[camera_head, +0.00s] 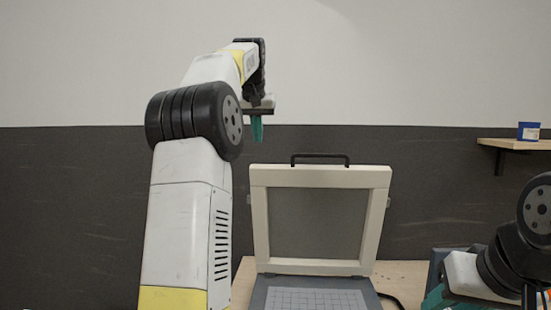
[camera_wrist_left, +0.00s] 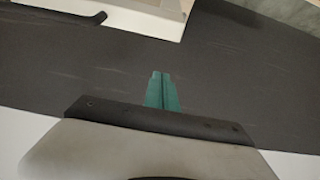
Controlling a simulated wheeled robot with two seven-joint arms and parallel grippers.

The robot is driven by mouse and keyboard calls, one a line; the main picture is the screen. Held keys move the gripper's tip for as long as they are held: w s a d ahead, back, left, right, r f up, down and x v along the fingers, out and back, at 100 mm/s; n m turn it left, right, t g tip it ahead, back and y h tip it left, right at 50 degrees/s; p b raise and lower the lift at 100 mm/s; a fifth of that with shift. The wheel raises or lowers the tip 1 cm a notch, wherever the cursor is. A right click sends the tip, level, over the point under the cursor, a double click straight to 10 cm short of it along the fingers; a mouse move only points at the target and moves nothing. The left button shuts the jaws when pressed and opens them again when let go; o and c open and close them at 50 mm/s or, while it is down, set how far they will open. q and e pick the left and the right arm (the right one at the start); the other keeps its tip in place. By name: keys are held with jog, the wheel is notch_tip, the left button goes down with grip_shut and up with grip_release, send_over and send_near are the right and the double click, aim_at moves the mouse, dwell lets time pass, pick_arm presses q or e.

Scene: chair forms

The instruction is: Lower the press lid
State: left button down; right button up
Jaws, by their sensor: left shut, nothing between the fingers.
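The press lid (camera_head: 258,222) is a cream frame around a grey panel, standing raised and nearly upright in the head view. A black handle (camera_head: 320,155) runs along its top edge; part of the handle also shows at the upper left of the left wrist view (camera_wrist_left: 70,22). The press base (camera_head: 318,299) is dark with a pale gridded bed, below the lid. My left gripper (camera_head: 257,130) is above and left of the lid, fingers pointing down, apart from the handle. Its teal fingers are shut and empty in the left wrist view (camera_wrist_left: 161,90). My right gripper's fingertips are not visible.
The press stands on a light wooden table (camera_head: 405,272) with a black cable at its right. A wall shelf (camera_head: 515,144) at the right holds a small blue box (camera_head: 528,131). My right arm is at the lower right. The air above the lid is clear.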

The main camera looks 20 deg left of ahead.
pick_arm(q)
jog(key=shift+w+f, duration=0.1)
jog(key=shift+f, duration=3.5)
